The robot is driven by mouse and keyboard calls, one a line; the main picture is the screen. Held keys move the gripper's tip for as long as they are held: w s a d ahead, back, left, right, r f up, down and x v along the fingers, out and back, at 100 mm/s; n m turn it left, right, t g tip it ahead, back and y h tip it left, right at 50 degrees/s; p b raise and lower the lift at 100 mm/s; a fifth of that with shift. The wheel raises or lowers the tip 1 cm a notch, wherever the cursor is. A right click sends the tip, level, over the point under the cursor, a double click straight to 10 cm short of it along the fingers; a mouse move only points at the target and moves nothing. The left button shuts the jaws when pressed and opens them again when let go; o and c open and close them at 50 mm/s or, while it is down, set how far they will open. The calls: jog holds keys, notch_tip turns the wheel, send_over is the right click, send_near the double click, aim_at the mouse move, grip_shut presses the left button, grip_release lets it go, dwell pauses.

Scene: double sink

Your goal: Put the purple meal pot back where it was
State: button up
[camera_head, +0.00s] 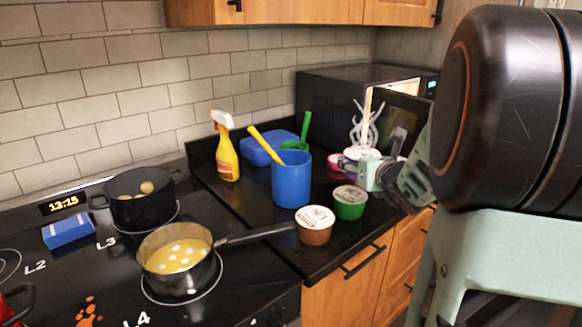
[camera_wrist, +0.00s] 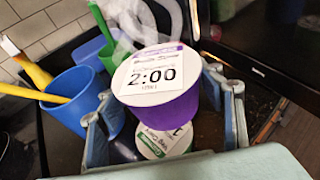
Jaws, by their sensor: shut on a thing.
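The purple meal pot (camera_wrist: 178,103) is between the fingers of my gripper (camera_wrist: 160,98) in the wrist view. My gripper is shut on it. Its white lid (camera_wrist: 152,76) faces up, carries a label reading 2:00, and steam rises around it. In the head view my gripper (camera_head: 368,174) is over the right part of the black counter, beyond the green pot (camera_head: 350,205). The pot's lid (camera_head: 362,153) shows there, its body mostly hidden by my gripper. I cannot tell whether the pot touches the counter.
An open, lit microwave (camera_head: 335,98) stands behind. A brown pot (camera_head: 314,230) stands beside the green one. A blue cup (camera_head: 291,180) with utensils, a yellow spray bottle (camera_head: 226,158) and a blue box (camera_head: 262,150) stand left. Two pans (camera_head: 178,262) (camera_head: 140,207) sit on the stove.

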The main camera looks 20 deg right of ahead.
jog(key=w+d+p, duration=0.3)
jog(key=w+d, duration=0.2)
jog(key=d, duration=0.7)
jog(key=f, duration=0.2)
jog(key=f+b, duration=0.1)
jog(key=f, duration=0.2)
jog(key=shift+w+d+f, duration=0.2)
jog(key=shift+d+f, duration=0.05)
jog(key=shift+f, duration=0.15)
notch_tip(320, 180, down, 5)
jog(key=shift+f+b, duration=0.1)
jog(key=shift+b, duration=0.5)
jog(key=shift+d+f, duration=0.2)
jog(key=shift+d, duration=0.05)
jog(key=shift+f, duration=0.2)
jog(key=o, duration=1.3)
jog(key=shift+o, duration=0.2)
